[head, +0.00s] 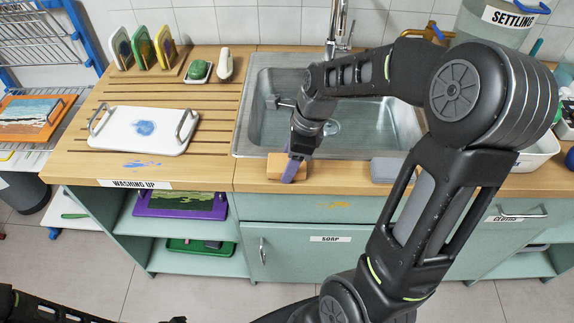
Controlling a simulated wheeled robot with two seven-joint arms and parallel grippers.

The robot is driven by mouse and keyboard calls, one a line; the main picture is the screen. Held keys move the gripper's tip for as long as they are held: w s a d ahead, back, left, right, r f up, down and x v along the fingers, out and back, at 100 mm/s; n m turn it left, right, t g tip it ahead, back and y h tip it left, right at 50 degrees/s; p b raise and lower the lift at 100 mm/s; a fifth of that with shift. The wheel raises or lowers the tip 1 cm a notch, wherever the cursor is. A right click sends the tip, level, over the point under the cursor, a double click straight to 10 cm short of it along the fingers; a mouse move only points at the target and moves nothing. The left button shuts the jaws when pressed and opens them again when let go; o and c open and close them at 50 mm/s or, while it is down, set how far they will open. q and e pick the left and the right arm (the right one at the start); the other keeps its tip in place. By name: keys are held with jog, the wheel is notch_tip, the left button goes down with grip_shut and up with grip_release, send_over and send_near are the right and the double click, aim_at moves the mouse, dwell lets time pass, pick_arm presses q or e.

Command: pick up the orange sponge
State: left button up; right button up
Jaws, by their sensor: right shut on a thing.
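The orange sponge (276,164) lies at the front edge of the wooden counter, just in front of the sink. My right gripper (291,172) reaches down over it from the sink side. Its purple-grey fingers are shut on the sponge, and they hide part of its middle. I cannot tell whether the sponge is clear of the counter. My left arm shows only as dark links at the bottom left, and its gripper is not in view.
The steel sink (262,105) with its tap (337,30) lies behind the sponge. A white tray (101,140) with handles, a green scrubber (199,69) and a white brush (225,63) are on the left. A grey block (386,170) lies right of the sponge.

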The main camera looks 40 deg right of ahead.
jog(key=c, duration=0.6)
notch_tip(320, 180, up, 11)
jog(key=shift+f, duration=0.2)
dwell(0.6)
